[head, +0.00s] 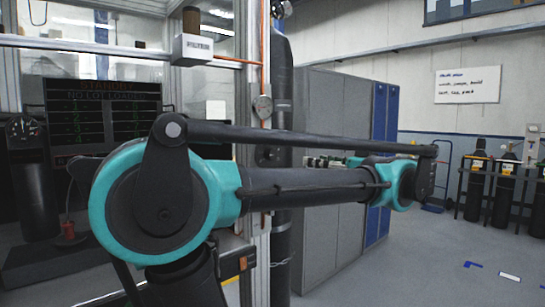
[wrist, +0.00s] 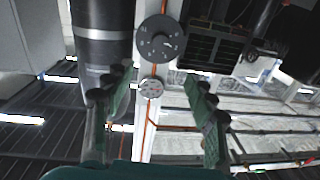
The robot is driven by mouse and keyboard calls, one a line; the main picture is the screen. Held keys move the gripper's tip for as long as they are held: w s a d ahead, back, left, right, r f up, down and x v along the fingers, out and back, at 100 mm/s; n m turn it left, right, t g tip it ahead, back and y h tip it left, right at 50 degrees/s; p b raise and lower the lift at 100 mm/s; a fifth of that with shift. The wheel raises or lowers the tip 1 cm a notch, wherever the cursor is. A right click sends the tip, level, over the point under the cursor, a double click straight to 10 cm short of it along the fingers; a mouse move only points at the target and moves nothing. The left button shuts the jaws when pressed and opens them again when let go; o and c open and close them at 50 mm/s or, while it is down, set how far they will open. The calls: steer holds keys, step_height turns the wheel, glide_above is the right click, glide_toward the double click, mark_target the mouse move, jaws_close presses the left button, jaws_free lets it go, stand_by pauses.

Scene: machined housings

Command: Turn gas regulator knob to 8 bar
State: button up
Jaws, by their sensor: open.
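The gas regulator knob (wrist: 160,39) is a dark round dial with pale marks around its face; in the wrist view it sits upper middle, beyond my fingertips. I cannot read its setting. A small round pressure gauge (wrist: 151,88) is just below it there and also shows on the post in the head view (head: 262,107). In the head view a dark round part, likely the knob (head: 268,154), shows below the gauge, partly behind my arm. My gripper (wrist: 158,77) is open and empty, its two green-and-grey fingers apart and not touching the knob.
A tall dark gas cylinder (wrist: 103,40) stands left of the knob in the wrist view. An orange pipe (wrist: 150,125) runs by the gauge. Grey cabinets (head: 325,100) stand behind my arm. More cylinders (head: 475,185) stand far right, with open floor before them.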

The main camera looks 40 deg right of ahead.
mark_target(274, 154)
steer(key=w+a, duration=0.1)
steer(key=w, duration=1)
steer(key=w+a, duration=0.1)
steer(key=w, duration=0.4)
steer(key=shift+w+a, duration=0.3)
steer(key=c, duration=1.2)
